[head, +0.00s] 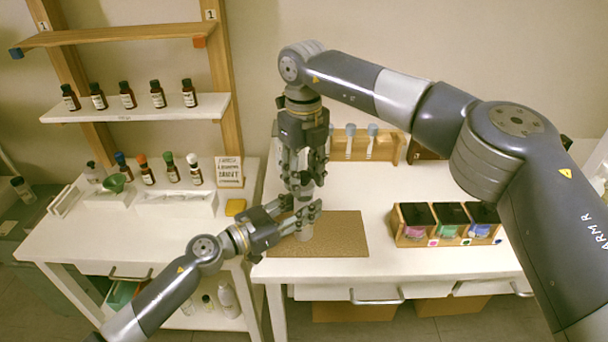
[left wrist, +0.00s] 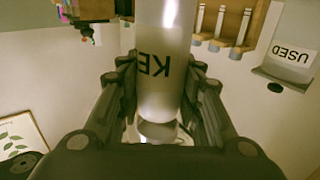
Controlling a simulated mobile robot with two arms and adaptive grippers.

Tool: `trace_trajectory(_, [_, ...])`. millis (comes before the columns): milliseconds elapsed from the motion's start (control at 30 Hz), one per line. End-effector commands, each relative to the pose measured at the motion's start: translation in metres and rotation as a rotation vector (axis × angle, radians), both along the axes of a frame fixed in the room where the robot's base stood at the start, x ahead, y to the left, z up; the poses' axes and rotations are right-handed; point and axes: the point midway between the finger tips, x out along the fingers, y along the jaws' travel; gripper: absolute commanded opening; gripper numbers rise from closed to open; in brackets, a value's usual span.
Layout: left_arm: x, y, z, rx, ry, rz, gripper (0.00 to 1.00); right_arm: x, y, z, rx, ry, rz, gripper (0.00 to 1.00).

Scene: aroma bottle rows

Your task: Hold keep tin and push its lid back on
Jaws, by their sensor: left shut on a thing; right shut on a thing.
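The keep tin (head: 305,230) is a pale grey cylinder standing upright over the brown mat. My left gripper (head: 306,218) is shut around its side. In the left wrist view the tin (left wrist: 163,65) fills the space between the fingers, with the dark letters "KE" upside down. My right gripper (head: 304,183) points down directly above the tin, close over the left fingers. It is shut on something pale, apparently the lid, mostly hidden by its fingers. I cannot tell whether the lid touches the tin.
The brown mat (head: 342,238) has free room right of the grippers. Three open bins (head: 447,227) stand farther right. A wooden rack with blue-capped tubes (head: 371,140) is behind. On the left are a yellow block (head: 235,207), a small sign (head: 229,171) and bottles on a white shelf (head: 130,112).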

Motion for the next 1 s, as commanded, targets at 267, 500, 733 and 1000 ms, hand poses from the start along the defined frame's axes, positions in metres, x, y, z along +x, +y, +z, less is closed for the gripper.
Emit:
trace_trajectory(267, [0.0,0.0,-0.001,0.001,0.001,0.0,0.0,0.0,0.0,-0.015,0.001,-0.001,0.0,0.28])
trace_trajectory(500, [0.0,0.0,-0.001,0.001,0.001,0.0,0.0,0.0,0.0,-0.018,0.002,-0.002,0.0,0.28])
trace_trajectory(733, [0.0,0.0,-0.001,0.002,0.001,0.0,0.0,0.0,0.0,-0.017,0.002,-0.002,0.0,0.28])
trace_trajectory(1000, [0.0,0.0,-0.001,0.002,0.001,0.0,0.0,0.0,0.0,-0.02,0.001,-0.002,0.0,0.28])
